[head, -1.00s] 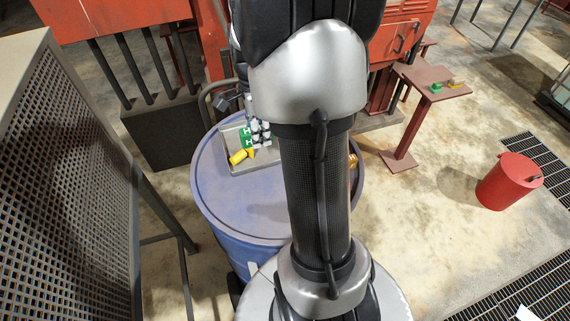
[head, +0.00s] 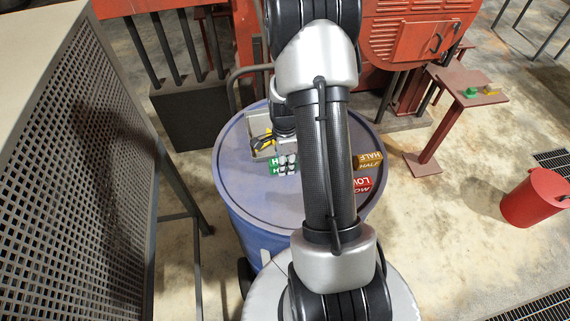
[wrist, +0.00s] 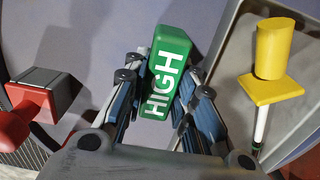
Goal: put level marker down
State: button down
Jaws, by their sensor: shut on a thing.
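My gripper (head: 287,164) is shut on a green level marker (head: 275,167) lettered HIGH, over the blue drum top (head: 240,192), just in front of the grey tray. In the wrist view the green marker (wrist: 168,62) sits between the two fingers (wrist: 160,82), its lettering facing the camera. I cannot tell whether it touches the drum top. A brown HALF marker (head: 369,160) and a red LOW marker (head: 362,185) lie on the drum top to the right, partly behind my arm.
The grey tray (head: 250,124) holds a yellow-handled dipstick (wrist: 272,52), right of the gripper in the wrist view. A red and grey object (wrist: 32,105) is at the left there. The drum's front left is clear. A perforated grey cabinet (head: 90,150) stands left.

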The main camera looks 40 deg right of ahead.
jog(key=shift+w+f, duration=0.1)
jog(key=shift+f, duration=0.45)
jog(key=shift+f, duration=0.1)
jog(key=c, duration=1.3)
grip_release()
